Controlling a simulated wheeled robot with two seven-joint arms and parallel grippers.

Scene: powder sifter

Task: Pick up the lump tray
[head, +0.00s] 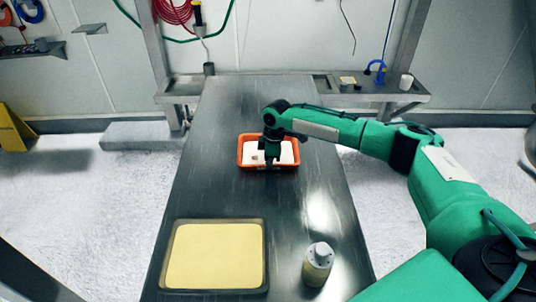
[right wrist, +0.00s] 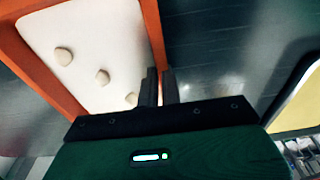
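The lump tray (head: 241,152) is orange with a white inside and sits toward the far part of the dark table. In the right wrist view its orange rim (right wrist: 153,32) and white floor with several pale lumps show. My right gripper (head: 271,168) is over the tray's near side. In the right wrist view its two fingers (right wrist: 160,86) are close together, one inside the tray and one outside, with the rim between them. They look shut on the rim. I cannot tell whether the tray is off the table. My left gripper is not in view.
A yellow-topped square tray with a dark frame (head: 214,256) lies at the table's near left. A pale bottle-like container (head: 317,264) stands at the near right. The middle of the table (head: 245,196) is clear. A shelf with a white cup (head: 406,81) is behind.

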